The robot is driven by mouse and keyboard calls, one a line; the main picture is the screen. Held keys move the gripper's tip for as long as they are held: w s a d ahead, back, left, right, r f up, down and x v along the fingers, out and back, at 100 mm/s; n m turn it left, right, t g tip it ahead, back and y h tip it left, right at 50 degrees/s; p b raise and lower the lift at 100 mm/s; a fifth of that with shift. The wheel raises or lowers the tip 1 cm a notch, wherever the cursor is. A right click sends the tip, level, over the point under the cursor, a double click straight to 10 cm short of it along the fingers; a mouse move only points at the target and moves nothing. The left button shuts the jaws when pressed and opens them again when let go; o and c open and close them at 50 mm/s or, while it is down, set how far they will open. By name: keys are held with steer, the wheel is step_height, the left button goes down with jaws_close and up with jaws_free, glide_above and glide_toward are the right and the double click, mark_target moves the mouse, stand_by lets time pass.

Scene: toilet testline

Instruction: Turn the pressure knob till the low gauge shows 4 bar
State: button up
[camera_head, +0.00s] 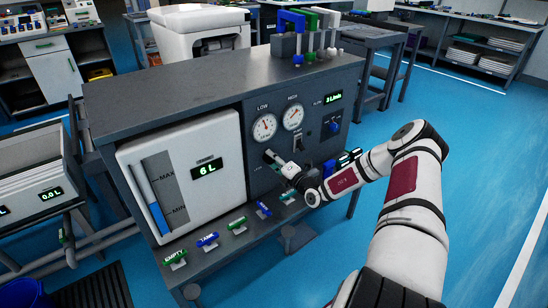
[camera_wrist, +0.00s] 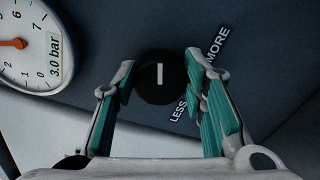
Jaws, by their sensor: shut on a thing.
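The low gauge (camera_head: 264,127) is the left dial on the grey panel, under the word LOW. A dial partly cut off at the left of the wrist view (camera_wrist: 32,62) has a red needle and a readout of 3.0 bar; it appears to be this gauge. The pressure knob (camera_wrist: 160,88) is round and black with a white mark, beside the words LESS and MORE. My gripper (camera_wrist: 160,76) has one teal-padded finger on each side of the knob and is shut on it. In the head view my gripper (camera_head: 273,158) hides the knob against the panel below the gauge.
The high gauge (camera_head: 293,116) sits right of the low one. A flow readout (camera_head: 334,98) and a blue knob (camera_head: 333,127) are farther right. A white tank (camera_head: 190,195) reading 6 L stands left. Coloured valve handles (camera_head: 236,223) line the lower front ledge.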

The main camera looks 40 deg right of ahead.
steer(key=shift+f+m, duration=0.1)
steer(key=shift+m, duration=0.7)
steer(key=o, duration=1.2)
steer(key=shift+c, duration=0.2)
steer(key=s, duration=1.2)
steer(key=shift+d, duration=0.2)
